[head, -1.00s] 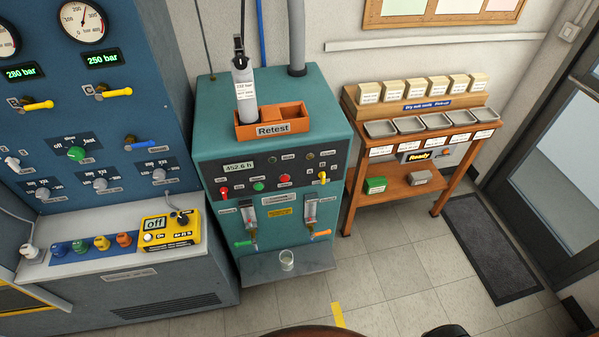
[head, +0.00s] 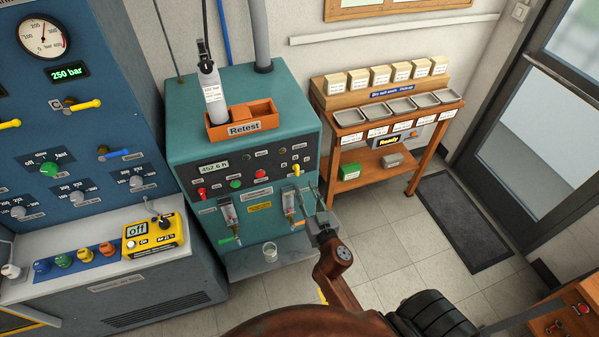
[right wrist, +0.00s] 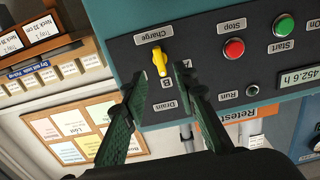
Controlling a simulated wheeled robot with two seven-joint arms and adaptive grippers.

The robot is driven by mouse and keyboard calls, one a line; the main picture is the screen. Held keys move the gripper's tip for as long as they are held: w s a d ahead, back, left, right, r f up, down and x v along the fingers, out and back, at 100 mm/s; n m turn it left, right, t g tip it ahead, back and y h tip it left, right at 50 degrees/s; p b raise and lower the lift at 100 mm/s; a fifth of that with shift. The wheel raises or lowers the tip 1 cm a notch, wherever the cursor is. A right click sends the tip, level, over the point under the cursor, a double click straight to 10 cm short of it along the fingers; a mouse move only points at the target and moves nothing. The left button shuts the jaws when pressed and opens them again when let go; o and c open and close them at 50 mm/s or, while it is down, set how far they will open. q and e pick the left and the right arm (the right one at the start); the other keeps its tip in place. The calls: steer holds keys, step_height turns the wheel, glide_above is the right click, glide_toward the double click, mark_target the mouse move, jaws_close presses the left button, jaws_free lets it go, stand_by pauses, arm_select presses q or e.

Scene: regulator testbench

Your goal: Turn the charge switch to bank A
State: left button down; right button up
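The charge switch is a small yellow knob (head: 296,170) at the right end of the dark panel on the teal machine (head: 190,125). In the right wrist view, which is upside down, the yellow knob (right wrist: 160,62) sits beside the Charge label (right wrist: 154,36). Its lower end there lies by the letter B (right wrist: 166,83); another letter is partly hidden by a finger. My right gripper (head: 315,190) is open and empty in front of the panel, below the knob in the head view. In the right wrist view its fingertips (right wrist: 160,76) flank the knob's lower end; contact cannot be told. My left gripper is not in view.
A red button (right wrist: 234,48) and green button (right wrist: 284,25) share the panel. A glass (head: 270,252) stands on the machine's shelf. A wooden bench (head: 385,125) stands right; a blue gauge cabinet (head: 100,80) stands left.

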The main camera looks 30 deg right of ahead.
mark_target(298, 172)
steer(key=x, duration=0.7)
steer(key=shift+w+d+r, duration=0.1)
steer(key=shift+w+r, duration=0.25)
steer(key=shift+w, duration=0.05)
steer(key=shift+c, duration=0.7)
jaws_close()
